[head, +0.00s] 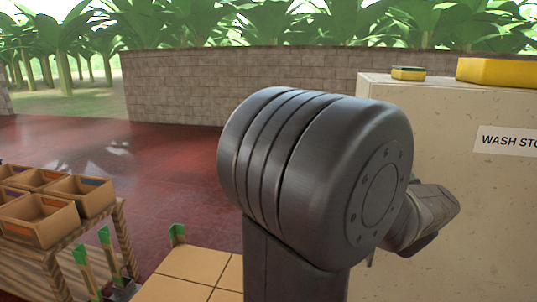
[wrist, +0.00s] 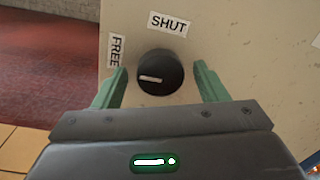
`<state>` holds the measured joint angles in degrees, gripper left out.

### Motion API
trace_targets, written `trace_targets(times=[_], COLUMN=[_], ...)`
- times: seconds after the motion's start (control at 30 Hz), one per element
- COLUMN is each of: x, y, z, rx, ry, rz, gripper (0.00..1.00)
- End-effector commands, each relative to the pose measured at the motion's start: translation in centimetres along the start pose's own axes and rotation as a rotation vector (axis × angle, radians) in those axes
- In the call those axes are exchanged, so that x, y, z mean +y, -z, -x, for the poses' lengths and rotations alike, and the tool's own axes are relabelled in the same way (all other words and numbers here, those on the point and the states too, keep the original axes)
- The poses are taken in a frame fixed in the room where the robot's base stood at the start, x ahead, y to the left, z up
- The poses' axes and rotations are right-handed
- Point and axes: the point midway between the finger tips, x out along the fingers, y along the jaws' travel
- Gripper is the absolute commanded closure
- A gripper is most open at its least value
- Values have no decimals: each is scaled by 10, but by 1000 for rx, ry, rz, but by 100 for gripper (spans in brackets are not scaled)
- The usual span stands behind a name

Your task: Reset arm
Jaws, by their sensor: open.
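My gripper (wrist: 160,88) shows in the wrist view with its two green fingers apart, one on each side of a black round knob (wrist: 160,72). The knob sits on a pale speckled panel and has a light pointer line, which lies nearly level and points left. A "SHUT" label (wrist: 169,24) is above the knob and a "FREE" label (wrist: 116,50) is to its left. I cannot tell whether the fingers touch the knob. In the head view my dark arm fills the middle and the gripper fingers are hidden behind it.
A pale cabinet (head: 460,100) with a "WASH STO..." sign (head: 508,141) stands at right, with a sponge (head: 408,73) and a yellow block (head: 497,71) on top. Wooden boxes (head: 40,217) sit on a slatted table at left. Red floor (head: 170,170) lies open between.

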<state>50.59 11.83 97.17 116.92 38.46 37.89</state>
Motion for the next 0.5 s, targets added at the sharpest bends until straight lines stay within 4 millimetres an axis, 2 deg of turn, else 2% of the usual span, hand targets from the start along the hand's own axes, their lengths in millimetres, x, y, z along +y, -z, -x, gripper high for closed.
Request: trace_targets(times=[0.2, 0.5], x=[-1, 0], y=[-3, 0], z=[0, 0], rx=[7, 9], ry=[0, 0], rz=[-94, -139], gripper=[34, 34])
